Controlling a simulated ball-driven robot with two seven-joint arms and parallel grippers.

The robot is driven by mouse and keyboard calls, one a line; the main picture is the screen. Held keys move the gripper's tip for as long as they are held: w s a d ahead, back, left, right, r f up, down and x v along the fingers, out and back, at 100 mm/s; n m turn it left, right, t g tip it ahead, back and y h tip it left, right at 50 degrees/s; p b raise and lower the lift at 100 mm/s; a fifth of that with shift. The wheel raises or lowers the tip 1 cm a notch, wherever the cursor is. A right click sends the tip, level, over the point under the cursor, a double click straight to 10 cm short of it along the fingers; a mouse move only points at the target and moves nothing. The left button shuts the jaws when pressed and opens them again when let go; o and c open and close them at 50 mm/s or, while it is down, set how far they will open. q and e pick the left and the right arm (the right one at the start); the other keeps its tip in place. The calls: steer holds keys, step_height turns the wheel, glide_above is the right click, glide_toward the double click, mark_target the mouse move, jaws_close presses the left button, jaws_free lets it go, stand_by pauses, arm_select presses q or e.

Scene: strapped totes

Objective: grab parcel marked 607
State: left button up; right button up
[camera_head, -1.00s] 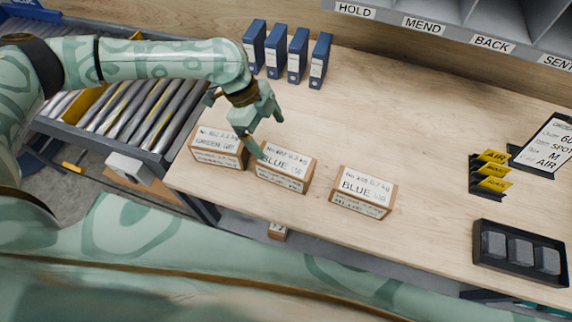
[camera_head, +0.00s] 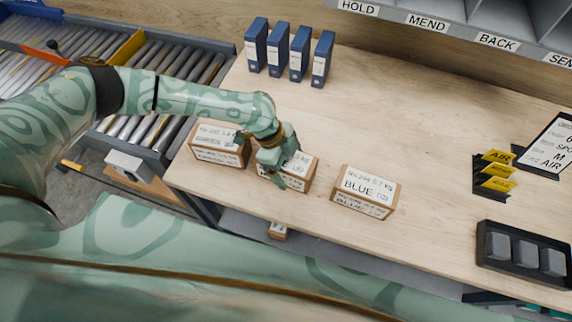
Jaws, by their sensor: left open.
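Three brown parcels with white labels stand in a row near the table's front edge. The middle parcel (camera_head: 299,182) is partly hidden by my left gripper (camera_head: 276,171), which is open and over it, fingers pointing down. Whether the fingers touch it, I cannot tell. Its label shows little now; earlier it read BLUE with a number that looks like 607. The right parcel (camera_head: 364,191) reads BLUE and a number like 209. My right gripper is not in view.
Blue binders (camera_head: 277,50) stand at the back left. A roller conveyor (camera_head: 125,125) lies left of the table (camera_head: 420,130). Yellow-tagged holders (camera_head: 496,172), a black tray (camera_head: 525,254) and an order board (camera_head: 547,150) are at the right. The table centre is clear.

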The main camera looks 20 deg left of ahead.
arm_select(q)
steer(key=shift+f, duration=0.2)
stand_by(0.5)
steer(key=c, duration=1.3)
steer(key=shift+o, duration=0.2)
steer(key=shift+r, duration=0.1)
